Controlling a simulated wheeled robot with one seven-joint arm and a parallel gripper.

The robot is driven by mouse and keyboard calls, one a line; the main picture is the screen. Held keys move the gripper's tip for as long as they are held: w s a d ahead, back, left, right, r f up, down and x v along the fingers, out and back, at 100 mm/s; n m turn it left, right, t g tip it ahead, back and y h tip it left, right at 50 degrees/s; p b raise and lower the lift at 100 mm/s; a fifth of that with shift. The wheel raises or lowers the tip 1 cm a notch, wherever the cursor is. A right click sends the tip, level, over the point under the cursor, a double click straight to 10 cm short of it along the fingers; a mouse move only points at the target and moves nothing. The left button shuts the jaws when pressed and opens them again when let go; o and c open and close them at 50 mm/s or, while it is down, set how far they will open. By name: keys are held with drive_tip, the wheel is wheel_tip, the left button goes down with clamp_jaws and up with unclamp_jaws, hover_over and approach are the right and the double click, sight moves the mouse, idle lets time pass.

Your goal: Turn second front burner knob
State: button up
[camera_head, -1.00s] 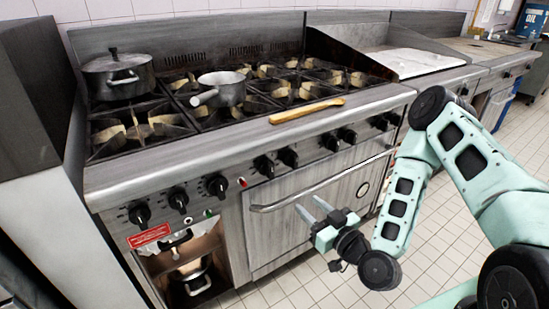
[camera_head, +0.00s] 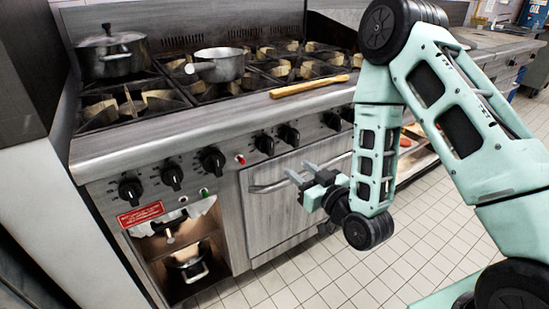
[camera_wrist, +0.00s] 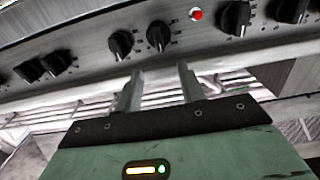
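A row of black burner knobs runs along the stove's front panel. In the head view, the left group has a left knob (camera_head: 130,190), a middle knob (camera_head: 172,176) and a right knob (camera_head: 212,160). Beyond a red light come a pair, knob (camera_head: 265,144) and knob (camera_head: 289,136), and further knobs partly behind my arm. No label tells which is the second front burner knob. My gripper (camera_head: 299,170) is open and empty, just below that pair. In the wrist view its fingers (camera_wrist: 160,69) point toward two close-set knobs (camera_wrist: 140,40), apparently without touching.
The oven door handle (camera_head: 270,187) is close to my gripper. A lidded pot (camera_head: 112,57), a saucepan (camera_head: 222,65) and a wooden rolling pin (camera_head: 310,86) are on the stove top. An open compartment holds a pot (camera_head: 188,268). Tiled floor (camera_head: 330,275) is clear in front.

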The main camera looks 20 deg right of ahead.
sight(272, 146)
drive_tip(key=p+x, duration=0.2)
drive_tip(key=x, duration=1)
drive_tip(key=shift+w+p, duration=0.1)
drive_tip(key=shift+p, duration=0.2)
clamp_jaws()
